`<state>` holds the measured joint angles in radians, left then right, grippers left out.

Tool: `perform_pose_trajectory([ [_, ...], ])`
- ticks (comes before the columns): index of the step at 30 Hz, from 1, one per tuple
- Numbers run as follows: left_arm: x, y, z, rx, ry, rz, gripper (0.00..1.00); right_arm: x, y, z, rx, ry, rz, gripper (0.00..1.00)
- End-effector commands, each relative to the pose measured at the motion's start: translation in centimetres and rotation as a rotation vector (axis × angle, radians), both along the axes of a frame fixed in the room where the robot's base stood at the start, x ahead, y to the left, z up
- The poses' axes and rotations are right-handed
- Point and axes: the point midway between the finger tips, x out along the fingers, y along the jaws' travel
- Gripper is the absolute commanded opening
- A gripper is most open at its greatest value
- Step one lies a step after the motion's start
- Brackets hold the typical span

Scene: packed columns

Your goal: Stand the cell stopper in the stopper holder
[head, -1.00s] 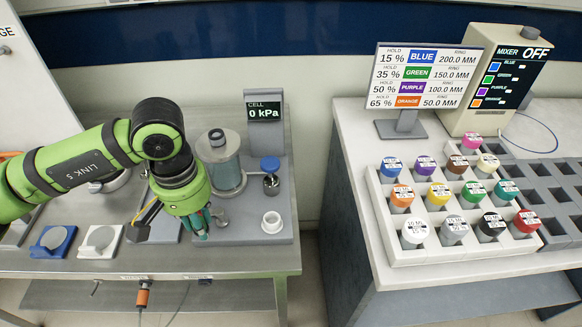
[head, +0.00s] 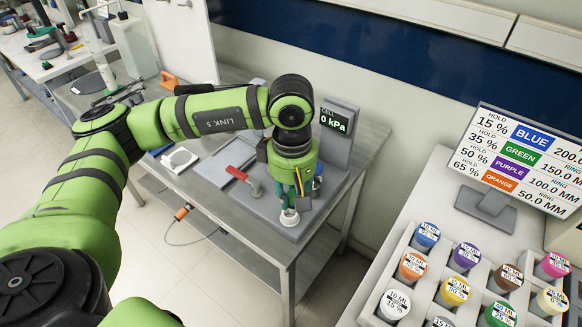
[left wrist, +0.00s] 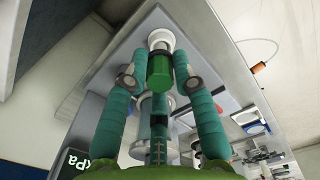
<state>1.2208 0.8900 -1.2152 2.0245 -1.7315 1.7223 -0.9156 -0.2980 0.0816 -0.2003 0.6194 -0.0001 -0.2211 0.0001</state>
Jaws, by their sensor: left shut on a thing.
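The white ring-shaped stopper holder (head: 289,218) stands on the grey cell base, below my left gripper (head: 291,200). In the left wrist view the holder (left wrist: 160,38) is just beyond the fingertips. My left gripper (left wrist: 160,80) is shut on a green cylinder, which I take to be the cell stopper (left wrist: 160,70). The stopper's far end lines up with the holder in that view; I cannot tell whether it has entered the ring. In the head view the fingers mostly hide the stopper. My right gripper is not in view.
The cell display (head: 335,121) reads 0 kPa behind the gripper. A red-handled part (head: 242,175) lies left of the gripper. The clear cell cylinder (left wrist: 158,120) shows between the fingers. Several labelled jars stand in a rack at the right.

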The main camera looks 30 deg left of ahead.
Motion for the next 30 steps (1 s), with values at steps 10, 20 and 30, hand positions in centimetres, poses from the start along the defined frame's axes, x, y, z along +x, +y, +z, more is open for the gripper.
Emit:
perform_pose_trajectory([
  [10,1.7,1.4,1.9,-0.010,0.007,0.745,0.05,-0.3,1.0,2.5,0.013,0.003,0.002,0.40],
  [20,2.3,2.0,2.3,-0.013,0.010,1.068,0.05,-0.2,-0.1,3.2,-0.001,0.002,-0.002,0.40],
  [30,2.3,2.0,2.3,-0.014,0.010,1.078,0.05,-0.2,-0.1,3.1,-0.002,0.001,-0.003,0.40],
])
